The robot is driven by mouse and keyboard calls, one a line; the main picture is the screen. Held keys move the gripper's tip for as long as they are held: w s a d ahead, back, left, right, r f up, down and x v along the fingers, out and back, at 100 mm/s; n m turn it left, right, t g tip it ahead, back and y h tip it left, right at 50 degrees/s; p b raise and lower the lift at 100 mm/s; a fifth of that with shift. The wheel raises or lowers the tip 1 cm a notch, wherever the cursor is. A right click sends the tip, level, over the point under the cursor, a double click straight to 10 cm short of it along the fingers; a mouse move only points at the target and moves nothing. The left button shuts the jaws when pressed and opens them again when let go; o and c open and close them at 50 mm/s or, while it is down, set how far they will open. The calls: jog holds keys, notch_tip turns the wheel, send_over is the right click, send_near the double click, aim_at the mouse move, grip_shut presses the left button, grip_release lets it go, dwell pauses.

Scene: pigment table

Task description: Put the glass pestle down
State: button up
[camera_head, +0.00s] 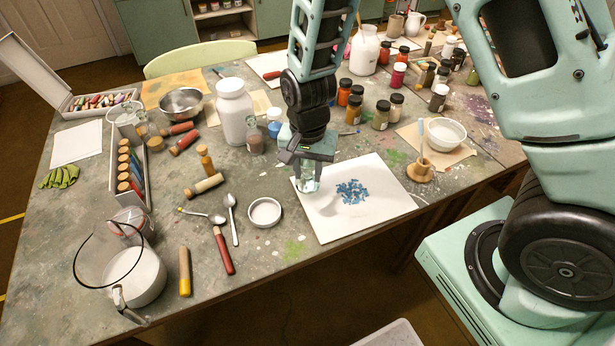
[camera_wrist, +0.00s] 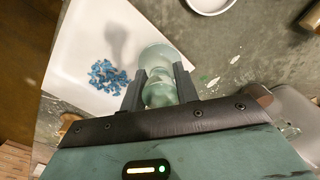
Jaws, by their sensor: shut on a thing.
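My gripper (camera_head: 309,160) is over the left part of a white board (camera_head: 385,203) near the table's front edge. It is shut on the glass pestle (camera_head: 308,184), a pale green, translucent piece with a wide round foot. In the wrist view the pestle (camera_wrist: 157,58) stands out between the two dark fingers (camera_wrist: 158,88), foot away from the palm. A small heap of blue pigment bits (camera_head: 352,191) lies on the board to the right of the pestle. I cannot tell whether the foot touches the board.
A small white dish (camera_head: 265,212), two spoons (camera_head: 233,222) and a red-handled tool (camera_head: 223,252) lie left of the board. A wooden holder (camera_head: 420,171) and a white bowl (camera_head: 446,134) stand to its right. Several jars stand behind. Bare table (camera_head: 265,265) shows in front of the dish.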

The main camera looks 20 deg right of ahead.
jog(key=shift+f, duration=1.3)
jog(key=shift+f, duration=0.2)
jog(key=o, duration=0.9)
notch_tip(320, 180, up, 12)
jog(key=shift+r, duration=0.1)
jog(key=s+a+r+n, duration=0.3)
jog(key=s+n, duration=0.4)
jog(key=s, duration=0.3)
jog(key=s+a+r+n, duration=0.3)
jog(key=s+r+n, duration=0.2)
jog(key=s+n, duration=0.3)
jog(key=shift+s+r+y, duration=0.25)
jog(key=shift+s+y, duration=0.05)
jog(key=shift+s, duration=0.75)
